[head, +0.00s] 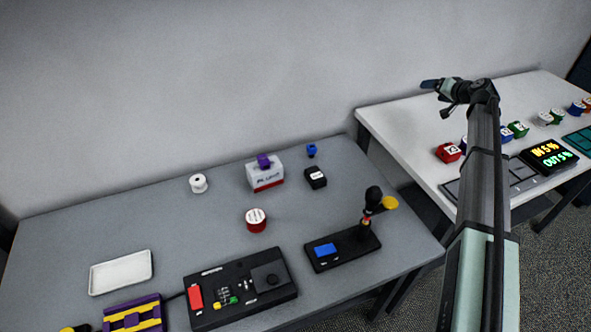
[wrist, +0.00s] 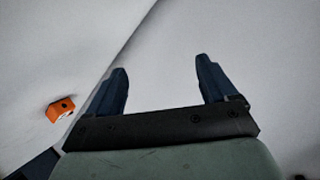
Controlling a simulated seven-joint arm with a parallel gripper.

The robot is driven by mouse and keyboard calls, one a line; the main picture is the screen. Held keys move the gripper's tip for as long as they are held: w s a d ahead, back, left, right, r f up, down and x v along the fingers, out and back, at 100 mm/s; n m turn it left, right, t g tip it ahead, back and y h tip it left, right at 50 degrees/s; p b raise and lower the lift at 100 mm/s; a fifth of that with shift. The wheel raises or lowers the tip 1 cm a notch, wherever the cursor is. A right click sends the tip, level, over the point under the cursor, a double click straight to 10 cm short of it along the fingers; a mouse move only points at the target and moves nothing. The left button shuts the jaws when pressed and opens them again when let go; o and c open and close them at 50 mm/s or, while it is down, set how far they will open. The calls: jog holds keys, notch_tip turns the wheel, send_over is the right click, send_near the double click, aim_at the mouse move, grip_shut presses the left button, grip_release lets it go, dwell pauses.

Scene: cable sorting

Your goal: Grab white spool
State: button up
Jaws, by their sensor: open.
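The white spool (head: 198,183) stands at the back of the grey table, left of the white and red box, in the head view. My gripper (head: 428,84) is raised over the back left part of the white table, far to the right of the spool. In the wrist view my gripper (wrist: 160,80) is open, with nothing between its two dark fingers. The spool does not show in the wrist view.
The grey table (head: 120,225) holds a white and red box (head: 265,175), a red spool (head: 256,220), a black block (head: 315,177), a white tray (head: 121,272), a black control box (head: 240,287) and a joystick unit (head: 343,247). Free surface surrounds the white spool.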

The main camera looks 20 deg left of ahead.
jog(key=s+a+f+n+g, duration=0.2)
jog(key=s+a, duration=0.1)
jog(key=a, duration=0.5)
jog(key=s+a+f+n+g, duration=0.2)
jog(key=s+a, duration=0.1)
jog(key=a, duration=0.5)
jog(key=s+a+f+n+g, duration=0.1)
jog(key=s+a+f+g, duration=0.15)
jog(key=a, duration=0.65)
jog(key=n+g+h, duration=0.3)
jog(key=n+h, duration=0.5)
jog(key=n, duration=0.3)
send_over(197, 180)
jog(key=f, duration=1)
jog(key=shift+d, duration=0.2)
jog(key=shift+a+f, duration=0.15)
jog(key=shift+f, duration=1.15)
jog(key=shift+a+f, duration=0.1)
jog(key=shift+f, duration=1.15)
jog(key=c, duration=1.1)
jog(key=shift+r, duration=0.1)
